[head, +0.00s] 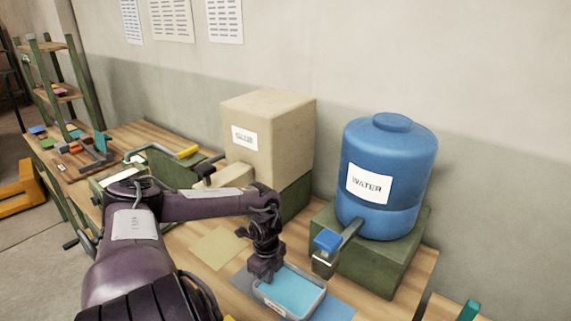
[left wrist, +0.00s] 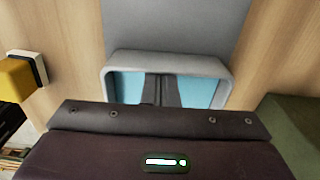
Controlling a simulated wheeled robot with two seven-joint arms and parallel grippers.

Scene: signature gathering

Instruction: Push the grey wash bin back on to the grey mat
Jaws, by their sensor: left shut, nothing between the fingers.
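The grey wash bin (head: 322,293) is a shallow tray with light-blue content and a white label, near the front of the bench. In the left wrist view its grey rim (left wrist: 168,60) lies at the edge of the grey mat (left wrist: 175,22), which extends beyond it; any overlap underneath is hidden. In the head view a grey patch (head: 239,280) shows left of the bin, partly behind my arm. My left gripper (head: 264,279) points down at the bin's left part. Its shut, empty fingers (left wrist: 161,88) appear over the blue inside; contact is unclear. My right gripper is not in view.
A blue mat (head: 336,308) lies right of the bin. The blue water drum (head: 388,170) stands on a green stand (head: 378,265), its tap (head: 328,241) close behind the bin. The glue box (head: 268,135) stands further left. A tan sheet (head: 217,246) lies flat on the bench.

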